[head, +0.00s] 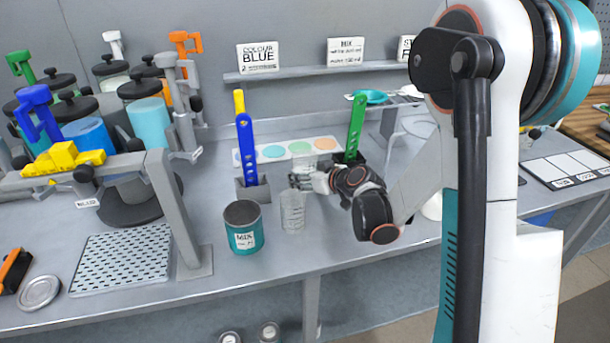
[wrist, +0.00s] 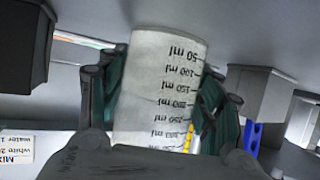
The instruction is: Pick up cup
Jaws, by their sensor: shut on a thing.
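The cup is a whitish measuring cup with ml marks. In the wrist view the cup (wrist: 160,85) fills the middle, between the two teal-padded fingers of my gripper (wrist: 160,110). The fingers press on both sides of it. In the head view the cup (head: 293,212) is upright at the bench's front middle, just right of the teal MIX tin. My gripper (head: 305,181) reaches in from the right at the cup's upper part. I cannot tell whether the cup's base touches the bench.
The teal MIX tin (head: 243,228) stands close on the left. A blue stirrer in a grey holder (head: 254,188) and a green stirrer (head: 356,128) stand behind. A rack with coloured drums and a perforated tray (head: 124,260) are at left. Bare bench lies in front.

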